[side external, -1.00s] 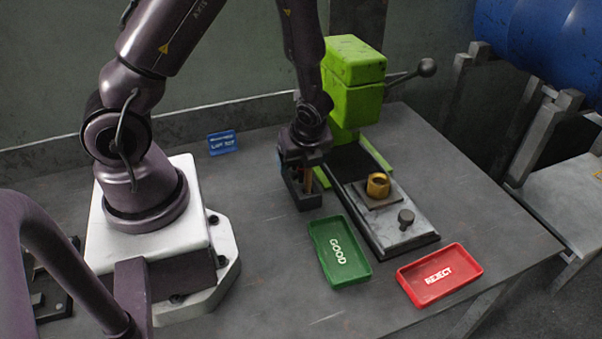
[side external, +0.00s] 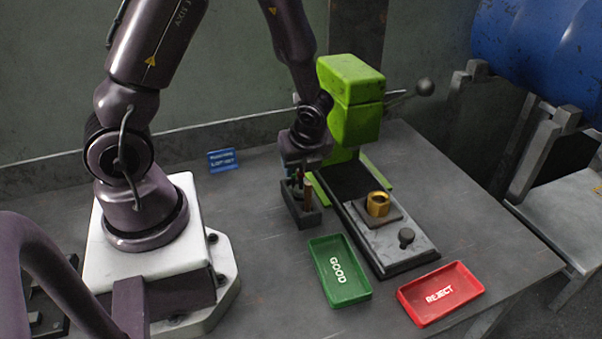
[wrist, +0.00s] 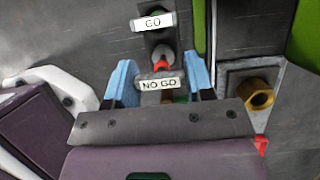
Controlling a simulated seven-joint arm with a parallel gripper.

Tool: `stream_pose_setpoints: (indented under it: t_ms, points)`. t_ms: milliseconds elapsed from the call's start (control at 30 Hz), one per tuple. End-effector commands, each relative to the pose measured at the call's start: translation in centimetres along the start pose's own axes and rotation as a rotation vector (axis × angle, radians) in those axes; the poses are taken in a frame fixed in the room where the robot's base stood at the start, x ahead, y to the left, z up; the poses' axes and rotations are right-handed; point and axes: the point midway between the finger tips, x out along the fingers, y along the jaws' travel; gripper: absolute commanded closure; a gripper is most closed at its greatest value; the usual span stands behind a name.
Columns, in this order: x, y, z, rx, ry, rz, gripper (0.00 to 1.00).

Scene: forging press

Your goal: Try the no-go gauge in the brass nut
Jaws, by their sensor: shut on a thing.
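The brass nut (side external: 377,204) sits upright on a square plate on the press bed, and its open bore shows in the wrist view (wrist: 258,94). My gripper (side external: 298,180) is above the dark gauge rack (side external: 303,216), left of the press. In the wrist view its blue fingers are shut on the no-go gauge (wrist: 160,85), whose NO GO label faces the camera. A red part shows just beyond the label. The go gauge (wrist: 153,22) is in the rack ahead of the fingers. I cannot tell whether the no-go gauge's lower end is clear of the rack.
The green press (side external: 352,100) stands behind the nut, with a lever at its right. A dark knob (side external: 406,237) stands on the bed. The green GOOD tray (side external: 352,292) and red REJECT tray (side external: 440,294) lie in front. A blue sign (side external: 222,160) stands at the back left.

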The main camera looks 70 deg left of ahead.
Motion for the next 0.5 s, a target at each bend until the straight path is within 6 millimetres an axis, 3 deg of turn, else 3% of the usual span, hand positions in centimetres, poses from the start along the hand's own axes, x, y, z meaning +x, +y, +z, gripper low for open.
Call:
stream_pose_setpoints:
  t_ms: [367, 500]
  points:
    - [-5.3, -0.2, 2.2, -0.002, -0.001, -0.003, 0.81]
    - [-6.4, -2.0, 2.0, 0.002, -0.006, -0.005, 0.81]
